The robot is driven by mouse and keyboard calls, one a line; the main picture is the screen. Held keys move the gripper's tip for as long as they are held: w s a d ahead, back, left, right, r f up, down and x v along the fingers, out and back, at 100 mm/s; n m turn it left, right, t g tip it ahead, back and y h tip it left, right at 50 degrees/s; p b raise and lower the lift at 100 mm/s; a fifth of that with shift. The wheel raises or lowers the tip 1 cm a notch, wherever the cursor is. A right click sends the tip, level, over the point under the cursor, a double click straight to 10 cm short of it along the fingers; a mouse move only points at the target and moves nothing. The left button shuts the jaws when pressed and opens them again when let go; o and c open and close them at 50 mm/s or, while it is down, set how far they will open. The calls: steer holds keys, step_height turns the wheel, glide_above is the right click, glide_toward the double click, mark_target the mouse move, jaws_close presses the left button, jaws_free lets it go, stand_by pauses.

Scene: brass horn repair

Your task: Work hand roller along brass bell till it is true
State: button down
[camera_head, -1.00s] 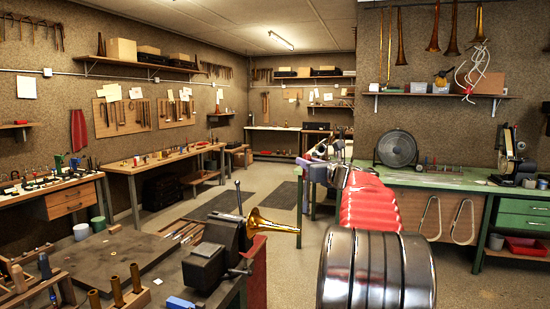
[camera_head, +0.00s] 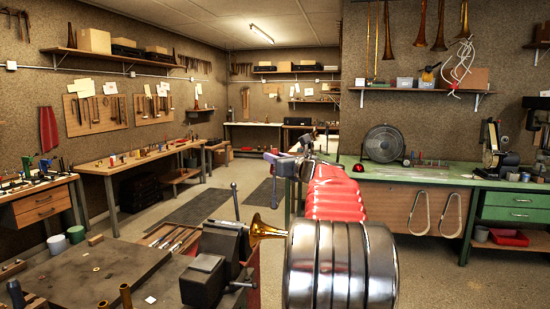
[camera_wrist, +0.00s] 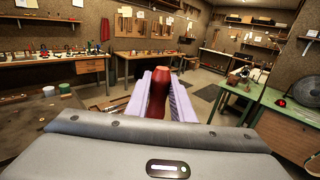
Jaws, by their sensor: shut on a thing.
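The brass bell (camera_head: 262,229) sticks out to the right from a dark bench vise (camera_head: 216,258) in the head view. My gripper (camera_head: 287,160) is at the far end of the red-sleeved arm, well beyond the bell in the picture. In the wrist view, the pale purple fingers of my gripper (camera_wrist: 160,97) are shut on a dark red handle, taken as the hand roller (camera_wrist: 158,93). It stands roughly upright between them. Its rolling end does not show. The bell is not visible in the wrist view.
A green-topped bench (camera_head: 425,174) with a fan (camera_head: 383,143) stands at the right. A tool bench (camera_head: 150,158) lines the left wall. Open floor lies between them.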

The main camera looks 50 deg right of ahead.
mark_target(274, 179)
steer(key=shift+s+d, duration=0.2)
steer(key=shift+s, duration=0.15)
steer(key=shift+s, duration=0.1)
steer(key=shift+f, duration=2.85)
steer(key=shift+a, duration=0.1)
steer(key=shift+f, duration=0.6)
steer(key=shift+s, duration=0.2)
steer(key=shift+s+d+f, duration=0.1)
steer(key=shift+s+d, duration=0.15)
steer(key=shift+s, duration=0.05)
steer(key=shift+s+d, duration=0.3)
steer(key=shift+s, duration=0.4)
